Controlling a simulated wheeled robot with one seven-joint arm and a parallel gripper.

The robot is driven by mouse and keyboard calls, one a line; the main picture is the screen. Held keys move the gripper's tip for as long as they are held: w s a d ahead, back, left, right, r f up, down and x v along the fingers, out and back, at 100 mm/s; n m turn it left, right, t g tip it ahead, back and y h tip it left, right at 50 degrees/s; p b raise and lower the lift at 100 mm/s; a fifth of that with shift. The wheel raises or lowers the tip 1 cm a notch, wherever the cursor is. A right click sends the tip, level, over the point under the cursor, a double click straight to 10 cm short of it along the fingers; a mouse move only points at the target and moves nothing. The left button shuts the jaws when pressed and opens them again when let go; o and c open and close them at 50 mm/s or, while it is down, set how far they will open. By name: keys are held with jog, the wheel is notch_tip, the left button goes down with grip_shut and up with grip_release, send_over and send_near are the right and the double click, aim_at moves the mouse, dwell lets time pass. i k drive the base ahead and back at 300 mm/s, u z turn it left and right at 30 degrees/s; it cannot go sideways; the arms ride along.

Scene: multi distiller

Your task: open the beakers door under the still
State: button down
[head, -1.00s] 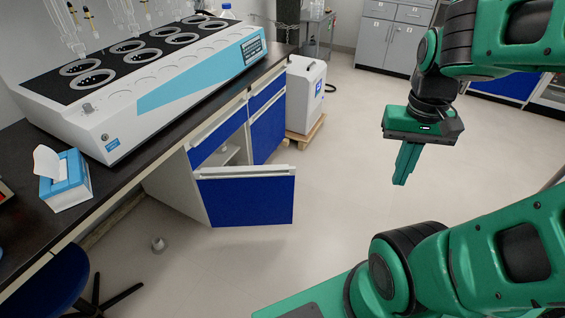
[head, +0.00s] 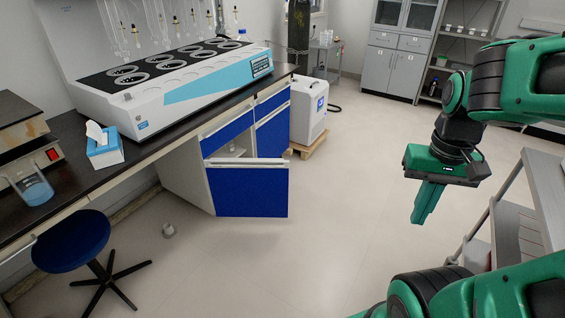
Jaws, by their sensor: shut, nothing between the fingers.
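The still (head: 170,85) is a long white unit with a light-blue stripe and several round heaters, standing on the dark bench top. Under it, a blue cabinet door (head: 250,190) with a pale top edge stands swung out from the cabinet. The opening behind it shows a shelf with something small and pale on it. Any label on the door is too small to read. My gripper (head: 420,220) is shut and empty, pointing down over open floor to the right of the door, well apart from it.
A blue stool (head: 72,242) stands at the front left. A white wheeled unit (head: 308,110) sits past the cabinet. A grey metal shelf rack (head: 535,200) is close on the right. The floor between door and rack is clear.

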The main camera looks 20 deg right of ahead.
aim_at(239, 187)
jog(key=u, duration=1.15)
jog(key=i, duration=2.2)
jog(key=z, duration=2.45)
jog(key=i, duration=0.25)
jog(key=z, duration=0.35)
